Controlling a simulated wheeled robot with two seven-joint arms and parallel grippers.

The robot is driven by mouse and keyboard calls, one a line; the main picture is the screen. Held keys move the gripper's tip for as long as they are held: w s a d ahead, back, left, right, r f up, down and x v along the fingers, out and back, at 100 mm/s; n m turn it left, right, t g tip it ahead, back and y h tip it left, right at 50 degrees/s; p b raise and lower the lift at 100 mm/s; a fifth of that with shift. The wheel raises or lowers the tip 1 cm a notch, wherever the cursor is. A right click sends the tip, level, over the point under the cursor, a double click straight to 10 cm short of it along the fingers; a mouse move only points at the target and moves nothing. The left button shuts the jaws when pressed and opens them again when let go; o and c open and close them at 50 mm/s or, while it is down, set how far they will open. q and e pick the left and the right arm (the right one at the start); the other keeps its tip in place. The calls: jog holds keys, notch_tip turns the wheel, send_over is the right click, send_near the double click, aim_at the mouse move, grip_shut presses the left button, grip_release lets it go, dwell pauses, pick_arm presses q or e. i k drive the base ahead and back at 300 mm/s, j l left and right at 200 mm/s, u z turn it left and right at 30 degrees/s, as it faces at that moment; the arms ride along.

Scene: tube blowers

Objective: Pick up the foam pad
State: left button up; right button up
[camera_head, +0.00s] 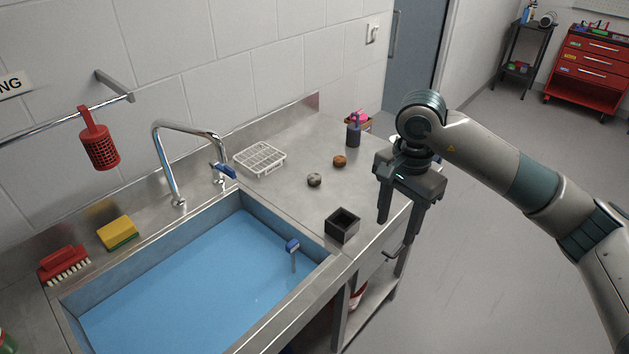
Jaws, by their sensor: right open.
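A yellow block with a green underside (118,232), which looks like the foam pad, lies on the steel ledge behind the sink at the left. Nothing covers it. My right gripper (401,226) is open and empty, pointing down by the right front edge of the counter. It is far to the right of the pad, with the sink between them. My left gripper is not in view.
The sink (190,290) holds blue liquid and a blue-headed tool (293,248). A black open box (342,225), two small round things (314,180), a white rack (260,159) and a dark bottle (354,131) stand on the counter. A red brush (64,264) and faucet (168,165) flank the pad.

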aim_at(313, 179)
jog(key=u, duration=0.95)
jog(key=i+l+z, duration=0.3)
jog(key=z, duration=0.15)
jog(key=l, duration=0.1)
